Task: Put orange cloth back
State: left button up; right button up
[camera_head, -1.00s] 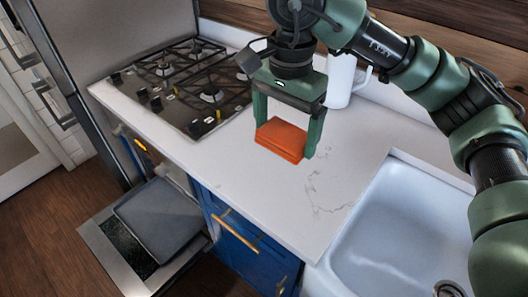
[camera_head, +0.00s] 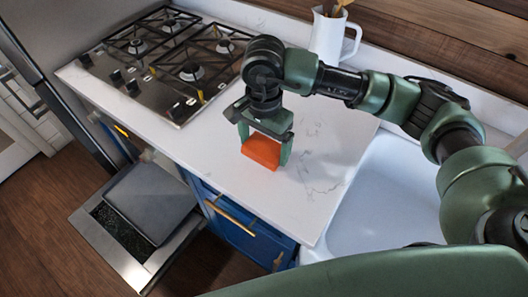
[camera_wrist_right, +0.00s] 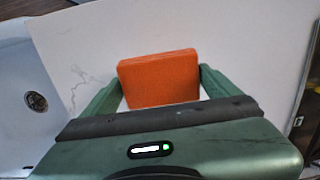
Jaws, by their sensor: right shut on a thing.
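The orange cloth (camera_head: 262,151) is a folded block low over the white counter in the head view. My right gripper (camera_head: 263,150) comes down from above and is shut on it, with a green finger at each side. In the right wrist view the cloth (camera_wrist_right: 159,79) sits between the two fingers of the gripper (camera_wrist_right: 158,88). I cannot tell whether the cloth touches the counter. My left gripper is not in view.
The white counter (camera_head: 310,205) is clear around the cloth. A gas cooktop (camera_head: 165,58) lies to the left, a white sink (camera_head: 385,195) to the right. A white pitcher (camera_head: 328,36) stands behind. Below, an open oven door (camera_head: 88,228) juts out with a grey tray (camera_head: 150,200).

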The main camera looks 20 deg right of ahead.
aim_at(264, 156)
jog(key=shift+f, duration=0.35)
notch_tip(264, 156, down, 4)
jog(key=shift+r+p, duration=0.25)
jog(key=shift+p, duration=0.25)
jog(key=shift+f, duration=0.25)
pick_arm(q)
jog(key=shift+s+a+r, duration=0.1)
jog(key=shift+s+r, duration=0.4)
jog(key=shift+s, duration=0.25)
pick_arm(e)
jog(key=shift+f, duration=0.15)
jog(key=o, duration=1.1)
jog(key=shift+c, duration=0.2)
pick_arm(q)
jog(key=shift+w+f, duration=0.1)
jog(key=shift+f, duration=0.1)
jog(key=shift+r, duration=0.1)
